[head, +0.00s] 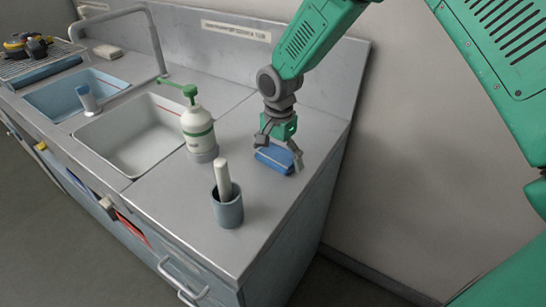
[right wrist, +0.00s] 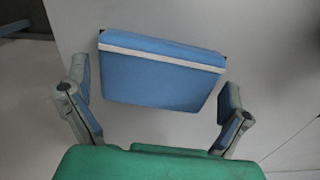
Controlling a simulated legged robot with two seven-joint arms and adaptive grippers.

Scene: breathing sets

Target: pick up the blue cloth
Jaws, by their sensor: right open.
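The blue cloth (head: 274,159) is a folded blue pad with a pale stripe, lying on the grey counter near its right end. My right gripper (head: 278,148) is directly above it with its fingers spread to either side. In the right wrist view the cloth (right wrist: 163,75) lies between and beyond the two open fingertips (right wrist: 158,103). Gaps show between the cloth and both fingers, so it is not gripped. My left gripper is not in view.
A grey-blue cup (head: 228,208) with a white stick stands in front of the cloth. A white pump bottle (head: 198,130) stands left of it, beside the white sink (head: 140,140). A blue basin (head: 70,95) is farther left. The backsplash (head: 325,85) rises behind.

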